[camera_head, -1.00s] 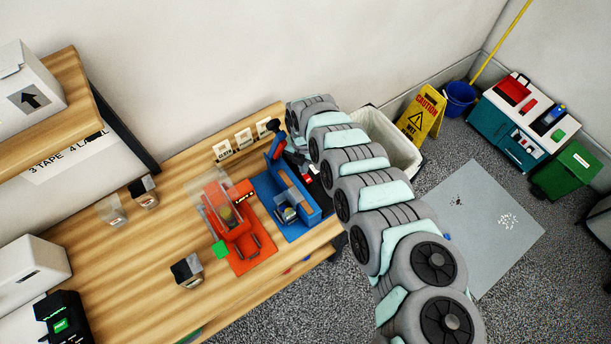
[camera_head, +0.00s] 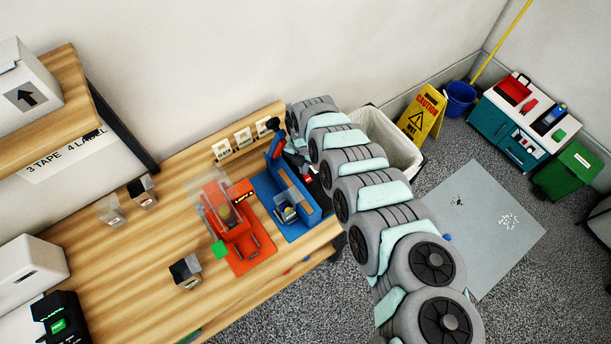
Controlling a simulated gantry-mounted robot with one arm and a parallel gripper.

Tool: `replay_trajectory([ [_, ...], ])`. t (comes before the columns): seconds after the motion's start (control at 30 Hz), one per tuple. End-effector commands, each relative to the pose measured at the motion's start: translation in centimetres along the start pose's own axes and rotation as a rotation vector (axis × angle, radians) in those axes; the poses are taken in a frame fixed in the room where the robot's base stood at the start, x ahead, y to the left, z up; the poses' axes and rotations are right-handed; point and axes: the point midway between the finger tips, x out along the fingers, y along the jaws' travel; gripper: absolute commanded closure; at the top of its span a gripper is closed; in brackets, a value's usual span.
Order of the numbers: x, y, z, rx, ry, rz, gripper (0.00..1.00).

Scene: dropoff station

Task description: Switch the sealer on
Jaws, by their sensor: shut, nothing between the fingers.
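An orange-red machine (camera_head: 251,254) with a clear cover and a green block (camera_head: 219,249) at its left stands near the bench's front edge. A blue machine (camera_head: 302,221) with a raised blue and red lever (camera_head: 277,146) stands just to its right. I cannot tell for sure which of them is the sealer, and no lit switch is clear on either. My grey and pale-green arm comes from the lower right and ends at the back of the bench, beside the blue machine.
The wooden bench (camera_head: 130,262) has free room left of the orange-red machine. Small grey-and-black blocks (camera_head: 186,271) stand on it. A dark device with a green display (camera_head: 60,324) is at lower left. Cards (camera_head: 244,138) line the back. A white bin (camera_head: 392,143) stands behind my arm.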

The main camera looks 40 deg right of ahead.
Motion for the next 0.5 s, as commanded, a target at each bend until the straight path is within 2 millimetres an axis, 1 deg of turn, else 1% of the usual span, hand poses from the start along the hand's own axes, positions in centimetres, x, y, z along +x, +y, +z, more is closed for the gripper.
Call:
replay_trajectory([
  [0.5, 0.86, 0.00, -0.01, 0.000, 0.000, 0.000, 1.00],
])
